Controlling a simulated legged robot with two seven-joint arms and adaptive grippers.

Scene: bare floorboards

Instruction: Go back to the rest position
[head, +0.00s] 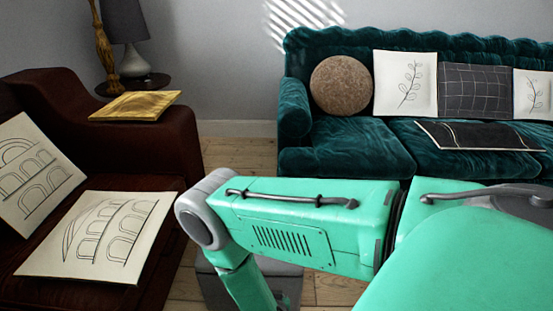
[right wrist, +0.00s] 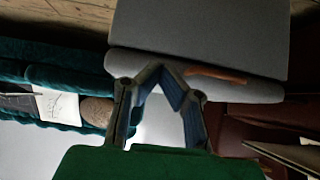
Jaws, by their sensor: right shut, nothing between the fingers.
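My right arm (head: 285,225) is green and crosses the head view from the lower right, bent at a grey joint and running down out of the bottom edge. Its gripper is hidden in the head view. In the right wrist view my right gripper (right wrist: 166,68) is shut, its two dark fingers meeting at the tips with nothing between them. A large grey padded piece (right wrist: 200,35) lies beyond the fingertips. My left arm and gripper show in neither view.
A dark brown sofa (head: 150,135) with cushions (head: 95,235) stands at left. A teal sofa (head: 350,145) with a round brown cushion (head: 341,85) stands at the back right. A side table (head: 150,82) with a lamp stands behind. Floorboards (head: 240,155) show between the sofas.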

